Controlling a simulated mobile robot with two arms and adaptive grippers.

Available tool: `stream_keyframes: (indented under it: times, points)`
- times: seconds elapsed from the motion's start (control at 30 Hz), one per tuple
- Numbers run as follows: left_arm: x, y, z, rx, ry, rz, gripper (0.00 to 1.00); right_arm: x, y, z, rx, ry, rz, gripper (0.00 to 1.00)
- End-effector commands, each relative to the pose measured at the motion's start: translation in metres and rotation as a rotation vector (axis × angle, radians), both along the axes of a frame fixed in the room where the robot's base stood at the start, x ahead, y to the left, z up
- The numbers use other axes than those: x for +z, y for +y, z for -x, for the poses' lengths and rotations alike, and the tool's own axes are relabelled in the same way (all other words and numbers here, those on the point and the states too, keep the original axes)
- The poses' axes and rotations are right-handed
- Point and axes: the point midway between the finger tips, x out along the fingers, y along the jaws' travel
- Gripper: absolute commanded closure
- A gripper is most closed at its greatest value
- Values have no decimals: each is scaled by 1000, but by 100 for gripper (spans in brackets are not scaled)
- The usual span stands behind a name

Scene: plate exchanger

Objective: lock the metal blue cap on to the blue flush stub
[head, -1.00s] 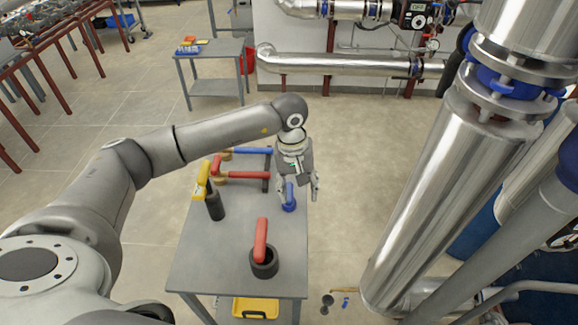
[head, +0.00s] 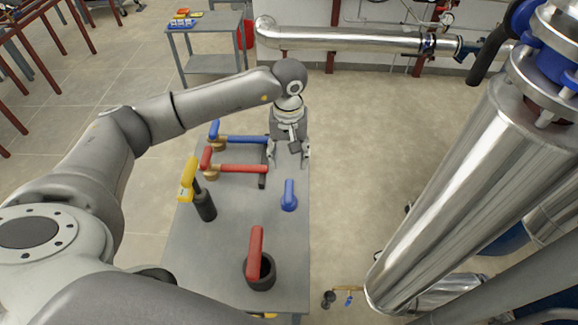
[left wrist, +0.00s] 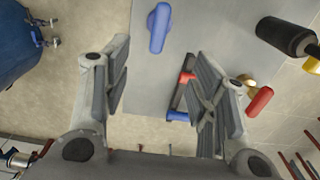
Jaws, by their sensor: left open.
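A blue piece with an upright handle (head: 289,195) stands on the grey table near its right edge. It also shows at the top of the left wrist view (left wrist: 159,28). I cannot tell for sure that it is the metal blue cap. My left gripper (head: 288,152) is open and empty, beyond the blue piece and apart from it. My right gripper is not in view.
The grey table (head: 235,240) also bears a red-handled dark ring (head: 260,272), a yellow-handled black piece (head: 205,207), a red lever (head: 240,168) and a blue lever (head: 243,139). A large steel pipe (head: 440,210) stands to the right. Open floor lies between.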

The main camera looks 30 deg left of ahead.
Motion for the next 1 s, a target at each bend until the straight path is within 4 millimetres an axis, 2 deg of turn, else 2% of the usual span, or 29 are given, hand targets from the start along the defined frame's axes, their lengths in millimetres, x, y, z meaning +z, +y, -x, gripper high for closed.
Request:
stream_keyframes:
  times: [0.03,0.4,0.73,1.0]
  points:
    - [-12,0,0,-1,0,0,46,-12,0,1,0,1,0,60]
    - [-52,0,0,0,0,1,46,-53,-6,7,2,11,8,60]
    - [-63,-1,0,0,0,1,46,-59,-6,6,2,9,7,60]
    - [-96,-1,1,0,2,2,46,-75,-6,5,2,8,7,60]
